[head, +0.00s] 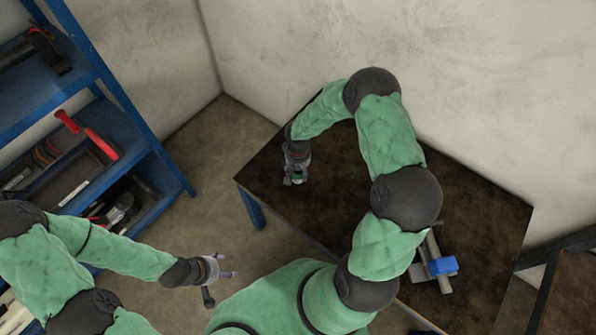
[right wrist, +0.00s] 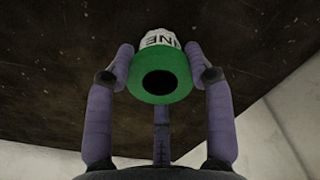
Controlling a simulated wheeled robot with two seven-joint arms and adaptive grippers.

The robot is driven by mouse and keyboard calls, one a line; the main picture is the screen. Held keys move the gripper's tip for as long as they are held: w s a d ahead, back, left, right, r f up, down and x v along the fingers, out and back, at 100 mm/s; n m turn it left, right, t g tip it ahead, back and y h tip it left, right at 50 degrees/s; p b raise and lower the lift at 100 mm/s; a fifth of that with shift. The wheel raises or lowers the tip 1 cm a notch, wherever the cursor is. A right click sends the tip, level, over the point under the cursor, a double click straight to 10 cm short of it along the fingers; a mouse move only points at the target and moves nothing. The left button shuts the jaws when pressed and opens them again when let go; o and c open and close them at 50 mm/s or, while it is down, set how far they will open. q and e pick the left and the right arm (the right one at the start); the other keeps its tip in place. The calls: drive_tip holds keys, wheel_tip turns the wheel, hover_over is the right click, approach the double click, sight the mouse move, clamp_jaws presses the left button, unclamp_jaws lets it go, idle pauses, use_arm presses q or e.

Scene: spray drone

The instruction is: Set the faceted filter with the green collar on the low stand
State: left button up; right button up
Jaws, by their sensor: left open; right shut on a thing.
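The filter (right wrist: 160,72) shows in the right wrist view with a white body, dark lettering and a green collar around a dark round opening. My right gripper (right wrist: 163,68) is shut on it, with a purple finger on either side. In the head view my right gripper (head: 297,178) is over the left part of the dark table, and a bit of the green collar (head: 299,177) shows at its tip. I cannot tell whether the filter touches the table. My left gripper (head: 225,272) is open and empty, off the table's left side. I cannot make out the low stand.
The dark table (head: 335,205) is bare around the right gripper. A blue and grey clamp-like tool (head: 440,266) lies at its right front, partly behind my right arm. A blue shelf (head: 150,150) with tools stands at the left. Walls close in the back.

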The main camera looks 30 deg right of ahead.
drive_tip(key=o, duration=1.1)
drive_tip(key=shift+f, duration=0.15)
drive_tip(key=shift+c, duration=0.2)
drive_tip(key=shift+r+p, duration=0.35)
drive_tip(key=shift+r, duration=0.15)
wheel_tip(320, 180, up, 10)
drive_tip(key=p, duration=0.4)
drive_tip(key=s+a+f+y, duration=0.1)
drive_tip(key=s+a+f, duration=0.2)
drive_tip(key=s+a, duration=0.2)
drive_tip(key=s+a+f+y, duration=0.1)
drive_tip(key=s+a+f, duration=0.2)
drive_tip(key=s+a, duration=0.3)
drive_tip(key=s+a+f+n+y, duration=0.1)
drive_tip(key=s+a+f+y, duration=0.1)
drive_tip(key=s+a, duration=0.4)
drive_tip(key=shift+a+f+p, duration=0.3)
drive_tip(key=shift+a+f, duration=0.4)
drive_tip(key=shift+f, duration=0.1)
